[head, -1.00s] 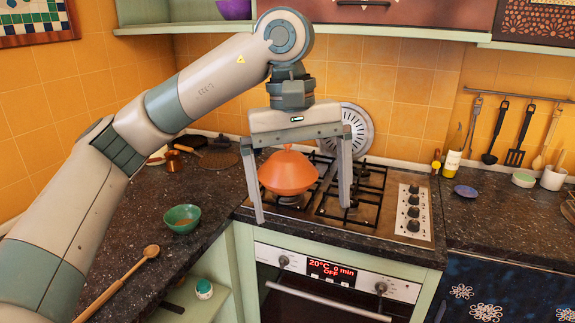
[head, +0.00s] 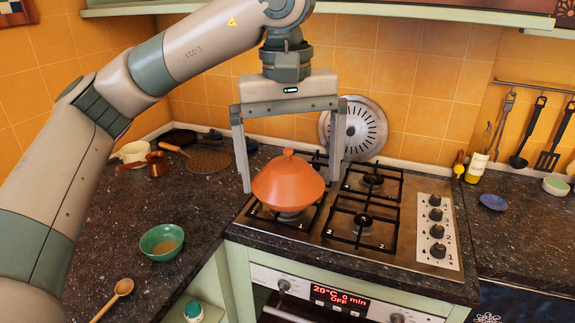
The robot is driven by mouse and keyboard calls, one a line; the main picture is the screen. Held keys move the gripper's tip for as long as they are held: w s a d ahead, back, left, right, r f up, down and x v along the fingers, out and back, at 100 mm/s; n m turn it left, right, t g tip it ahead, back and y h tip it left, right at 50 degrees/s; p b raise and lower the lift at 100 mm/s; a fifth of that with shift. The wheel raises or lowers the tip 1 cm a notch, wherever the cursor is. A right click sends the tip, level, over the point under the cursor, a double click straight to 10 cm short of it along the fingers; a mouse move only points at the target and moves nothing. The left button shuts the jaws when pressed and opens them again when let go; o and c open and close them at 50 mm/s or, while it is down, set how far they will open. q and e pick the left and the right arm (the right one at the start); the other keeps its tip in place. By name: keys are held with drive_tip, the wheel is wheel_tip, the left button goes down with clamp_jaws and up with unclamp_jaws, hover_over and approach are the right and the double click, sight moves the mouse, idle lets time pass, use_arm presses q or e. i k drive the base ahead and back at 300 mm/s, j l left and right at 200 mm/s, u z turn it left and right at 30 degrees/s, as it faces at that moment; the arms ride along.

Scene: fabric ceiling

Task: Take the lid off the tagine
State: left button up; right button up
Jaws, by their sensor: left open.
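The orange tagine (head: 288,186) with its conical, knobbed lid (head: 288,165) sits on the left part of the gas hob (head: 420,243). The lid looks closed on the base; the seam between them is hard to make out. My left gripper (head: 290,180) points down over the tagine, fingers wide open. One finger is to the left of the tagine and the other to its right, behind or beside it. I cannot tell whether either finger touches it. My right gripper is not in view.
A green bowl (head: 161,241) and a wooden spoon (head: 116,296) lie on the dark counter to the left. A round perforated metal disc (head: 358,127) leans on the wall behind the hob. The right burners are empty.

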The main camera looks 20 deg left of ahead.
sight(288, 181)
drive_tip(key=i+j, duration=0.2)
drive_tip(key=i, duration=0.2)
drive_tip(key=i+j, duration=0.45)
drive_tip(key=i, duration=0.3)
